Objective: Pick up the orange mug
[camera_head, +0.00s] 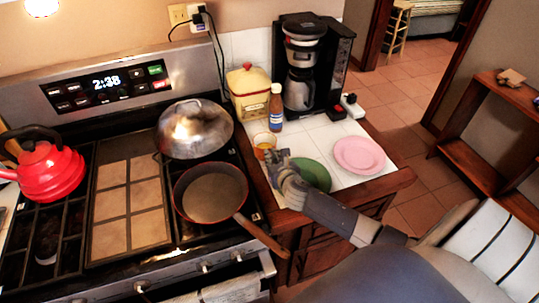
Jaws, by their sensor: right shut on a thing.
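The orange mug (264,142) is at the left edge of the white tiled counter, beside the stove. It looks pale at the rim with orange inside, and its lower part is partly hidden by my gripper. My right gripper (277,160) reaches in from the lower right and is shut on the mug at its near side. The fingertips are small here, and whether the mug touches the counter is hard to tell. My left gripper is not in view.
A green plate (314,176) lies partly behind my right gripper, with a pink plate (359,155) to its right. A brown bottle (276,112), a yellow canister (249,97) and a coffee maker (306,75) stand behind. A pan (211,191) sits on the stove at left.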

